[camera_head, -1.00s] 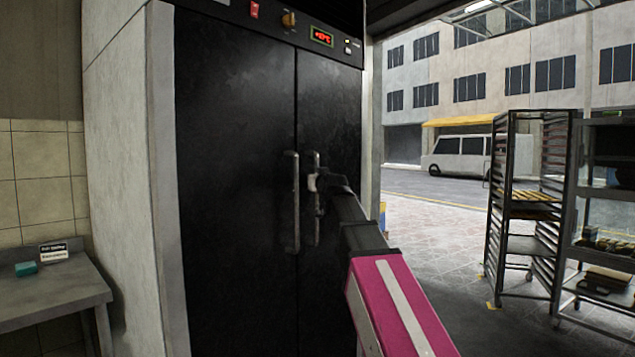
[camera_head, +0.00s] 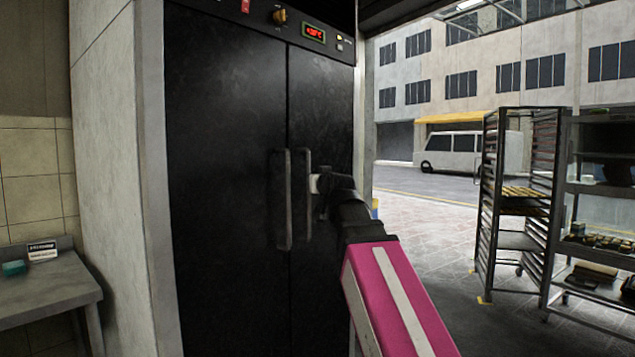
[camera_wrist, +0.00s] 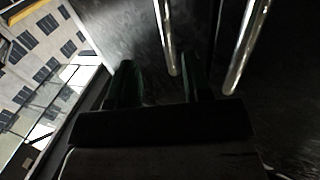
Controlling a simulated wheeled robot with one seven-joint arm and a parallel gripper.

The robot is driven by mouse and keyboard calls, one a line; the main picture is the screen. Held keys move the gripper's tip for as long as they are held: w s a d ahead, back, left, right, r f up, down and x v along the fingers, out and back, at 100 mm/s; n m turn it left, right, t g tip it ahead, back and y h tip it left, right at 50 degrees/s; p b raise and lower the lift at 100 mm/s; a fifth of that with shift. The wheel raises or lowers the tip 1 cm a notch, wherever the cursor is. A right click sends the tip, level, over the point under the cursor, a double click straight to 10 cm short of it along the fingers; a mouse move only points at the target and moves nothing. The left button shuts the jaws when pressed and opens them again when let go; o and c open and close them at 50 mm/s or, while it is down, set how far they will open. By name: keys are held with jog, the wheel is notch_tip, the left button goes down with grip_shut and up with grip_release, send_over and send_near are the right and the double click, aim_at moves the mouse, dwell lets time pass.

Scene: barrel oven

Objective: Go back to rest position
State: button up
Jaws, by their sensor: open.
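My gripper (camera_head: 318,186) is at the right-hand door handle (camera_head: 301,200) of a tall black two-door oven cabinet (camera_head: 225,120). In the wrist view my gripper's two fingers (camera_wrist: 157,85) are apart. One bright metal handle (camera_wrist: 166,40) shows between or just beyond them, and a second handle (camera_wrist: 245,50) is to the right. I cannot tell whether the fingers touch the handle. The left door handle (camera_head: 281,200) stands beside the right one. Both doors look closed. My pink arm link reaches up from the lower right.
A grey table (camera_head: 45,285) with a teal block (camera_head: 14,268) and a small sign (camera_head: 42,251) is at the left. A tray rack (camera_head: 515,200) and a shelf unit (camera_head: 605,230) stand at the right. Tiled pavement and a white van (camera_head: 470,152) lie beyond the opening.

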jog(key=d+f+g+h, duration=0.1)
jog(key=d+f+g, duration=0.15)
jog(key=f, duration=0.95)
jog(key=d+f+m+g+h, duration=0.1)
jog(key=f+g, duration=0.2)
jog(key=f, duration=0.9)
jog(key=d+f+g, duration=0.2)
jog(key=f+g, duration=0.1)
jog(key=f, duration=0.9)
jog(key=s+d+f+g, duration=0.1)
jog(key=s+f+g, duration=0.2)
jog(key=s+f, duration=0.3)
jog(key=s+d+f+m+g+h, duration=0.1)
jog(key=s+f, duration=0.4)
jog(key=f, duration=0.7)
jog(key=s+d+f+g, duration=0.3)
jog(key=s+f+g, duration=0.2)
jog(key=f, duration=0.4)
jog(key=shift+s+d+f+h, duration=0.2)
jog(key=shift+s+h, duration=0.2)
jog(key=shift+s, duration=0.45)
jog(key=shift+o, duration=0.4)
